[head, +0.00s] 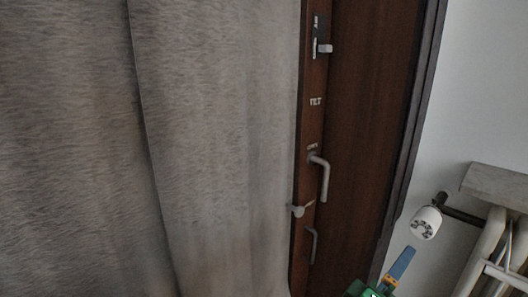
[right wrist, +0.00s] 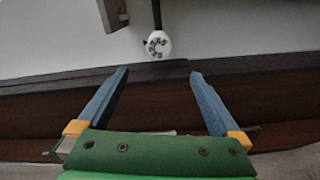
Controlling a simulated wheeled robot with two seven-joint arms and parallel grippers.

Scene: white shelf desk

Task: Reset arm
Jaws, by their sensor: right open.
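My right gripper (head: 402,262) shows at the lower right of the head view, with a blue finger and a green body. In the right wrist view my right gripper (right wrist: 158,82) has its two blue fingers spread wide, with nothing between them. It points toward the wall beside the dark wooden frame. My left gripper is in neither view.
A brown wooden door or window frame (head: 365,110) with handles (head: 322,178) stands right of a grey curtain (head: 215,130).

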